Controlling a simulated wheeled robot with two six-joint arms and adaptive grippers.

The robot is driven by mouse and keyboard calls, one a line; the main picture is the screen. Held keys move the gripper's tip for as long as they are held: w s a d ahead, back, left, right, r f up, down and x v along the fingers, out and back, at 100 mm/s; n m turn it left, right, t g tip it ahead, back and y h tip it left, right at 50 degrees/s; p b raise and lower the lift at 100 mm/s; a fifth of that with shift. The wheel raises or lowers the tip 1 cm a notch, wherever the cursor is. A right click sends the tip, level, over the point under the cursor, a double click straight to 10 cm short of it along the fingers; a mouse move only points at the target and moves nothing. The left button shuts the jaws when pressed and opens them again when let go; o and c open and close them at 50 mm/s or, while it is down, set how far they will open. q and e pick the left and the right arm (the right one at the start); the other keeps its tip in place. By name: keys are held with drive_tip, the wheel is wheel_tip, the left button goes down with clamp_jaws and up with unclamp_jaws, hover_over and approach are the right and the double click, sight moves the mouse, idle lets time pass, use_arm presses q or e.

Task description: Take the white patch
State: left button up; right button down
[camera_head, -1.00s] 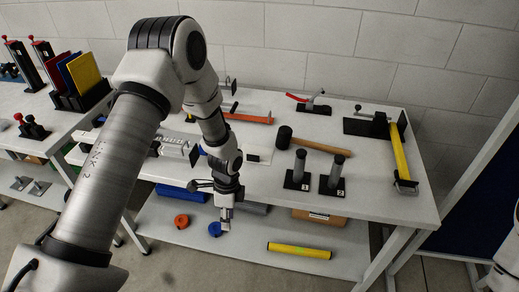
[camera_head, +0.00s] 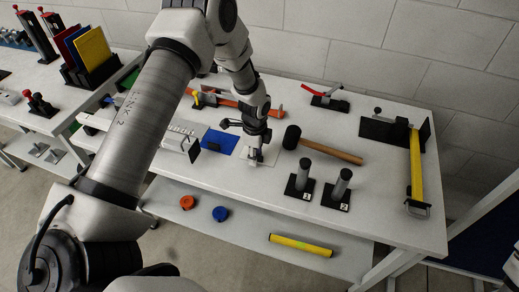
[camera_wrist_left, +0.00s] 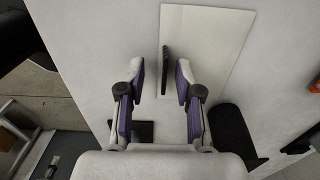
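The white patch (camera_head: 271,157) is a flat cream sheet on the table top, partly hidden by my left gripper (camera_head: 257,157) in the head view. In the left wrist view the white patch (camera_wrist_left: 212,42) lies below the fingers, with a thin black upright tab (camera_wrist_left: 166,70) on it. My left gripper (camera_wrist_left: 160,72) is open, with one finger on each side of the tab and a visible gap to each. Whether the fingertips touch the patch cannot be told. My right gripper is not in view.
A blue patch (camera_head: 219,142) lies just left of the white one. A hammer (camera_head: 320,147) lies close to the right, with two dark cylinders on stands (camera_head: 300,182) in front of it. A lower shelf holds orange and blue rolls and a yellow tube (camera_head: 301,245).

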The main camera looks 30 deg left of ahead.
use_arm(q)
drive_tip(key=shift+w+f, duration=0.45)
drive_tip(key=shift+f, duration=0.2)
drive_tip(key=shift+s+r, duration=0.15)
drive_tip(key=shift+c, duration=0.2)
drive_tip(key=shift+s+r, duration=0.2)
drive_tip(key=shift+s, duration=0.1)
clamp_jaws()
drive_tip(key=shift+w+f, duration=0.1)
drive_tip(key=shift+w, duration=0.1)
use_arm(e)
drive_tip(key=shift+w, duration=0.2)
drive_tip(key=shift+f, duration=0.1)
